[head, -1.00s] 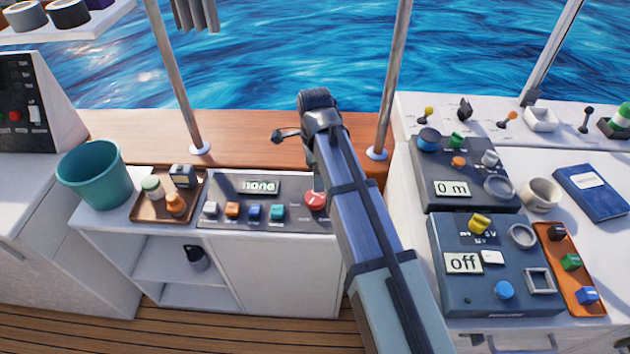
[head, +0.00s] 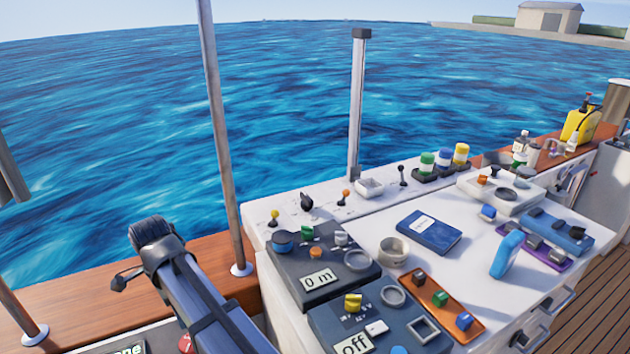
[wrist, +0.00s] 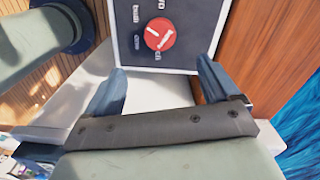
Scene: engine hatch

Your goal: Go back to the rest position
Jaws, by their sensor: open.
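My gripper (wrist: 161,72) shows in the wrist view with its two blue fingers apart and nothing between them. Beyond the fingertips lies a dark panel with a red rotary knob (wrist: 160,33); the gripper is apart from the knob. In the head view my arm reaches up from the bottom edge at lower left, over the panel near the wooden ledge. The fingers are hidden there. Only a sliver of the red knob (head: 186,343) shows beside my arm, and part of a display (head: 128,349) shows at the bottom edge.
Right of my arm, a white console (head: 375,232) bears dark control boxes reading "0 m" (head: 319,280) and "off" (head: 355,344), an orange tray (head: 455,325) and a blue book (head: 429,232). A metal post (head: 222,150) rises close to my arm. Open water lies behind.

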